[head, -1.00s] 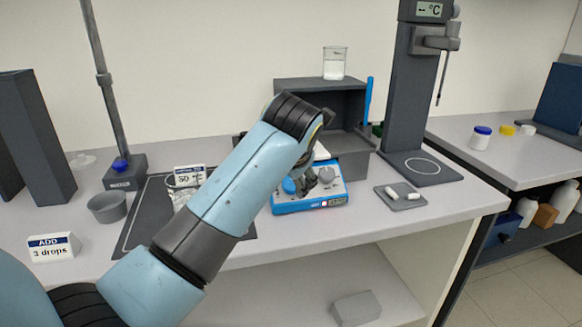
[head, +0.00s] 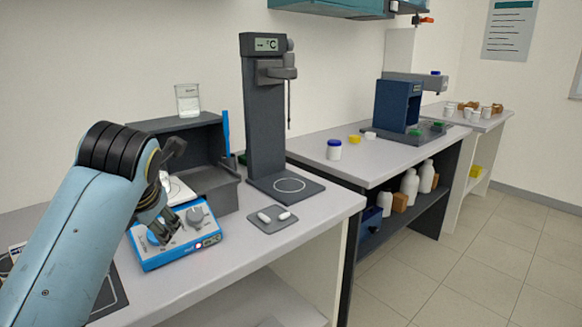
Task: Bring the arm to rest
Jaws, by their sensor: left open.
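My left arm comes in from the lower left in the head view. Its dark gripper (head: 164,203) is open, with its fingers over the left part of a blue stirrer hotplate (head: 209,240). The hotplate has grey and blue knobs and a lit red light on its front. The fingers overlap the blue knob in the picture; I cannot tell whether they touch it. Nothing shows between the fingers. The arm hides part of the hotplate's top. My right gripper is not in view.
Behind the hotplate, a beaker (head: 188,100) stands on a dark grey open box (head: 213,182). A thermometer stand (head: 263,120) is to its right. A small grey tray (head: 271,227) holds two white stir bars. A second bench (head: 380,151) and open floor lie to the right.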

